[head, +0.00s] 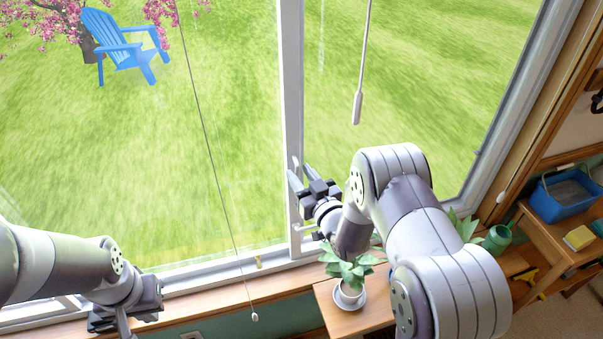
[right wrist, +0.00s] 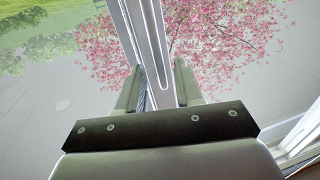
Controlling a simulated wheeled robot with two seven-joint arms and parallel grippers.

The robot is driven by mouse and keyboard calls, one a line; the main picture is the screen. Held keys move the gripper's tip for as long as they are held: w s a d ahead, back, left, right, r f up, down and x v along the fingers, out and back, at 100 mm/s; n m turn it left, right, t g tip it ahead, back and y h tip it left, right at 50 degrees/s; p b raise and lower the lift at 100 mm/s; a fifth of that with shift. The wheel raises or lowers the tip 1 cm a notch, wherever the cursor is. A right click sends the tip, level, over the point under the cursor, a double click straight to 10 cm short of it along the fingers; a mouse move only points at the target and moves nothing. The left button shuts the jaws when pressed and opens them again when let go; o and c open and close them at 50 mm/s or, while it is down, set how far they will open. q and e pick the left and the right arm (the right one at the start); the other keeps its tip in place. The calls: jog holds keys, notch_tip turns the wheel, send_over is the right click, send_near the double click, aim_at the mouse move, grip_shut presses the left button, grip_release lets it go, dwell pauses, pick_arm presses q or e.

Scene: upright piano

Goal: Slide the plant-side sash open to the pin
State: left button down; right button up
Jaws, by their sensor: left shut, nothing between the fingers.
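The plant-side sash is the right-hand pane (head: 440,80), whose white upright stile stands near the middle of the head view. A pale handle (head: 296,163) shows on the stile. My right gripper (head: 301,176) is at this stile, fingers apart, pointing at the glass. My left gripper (head: 125,315) is shut and empty, low left above the sill.
A potted plant (head: 350,285) stands on a wooden stand beneath my right arm. A green watering can (head: 497,238) and blue bin (head: 566,193) are at the right. A blind wand (head: 360,85) and a cord (head: 210,140) hang before the glass.

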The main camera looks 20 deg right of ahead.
jog(key=shift+w+a+f, duration=0.1)
jog(key=shift+w+a, duration=0.1)
jog(key=shift+w, duration=0.15)
jog(key=shift+c, duration=0.3)
grip_shut()
dwell(0.9)
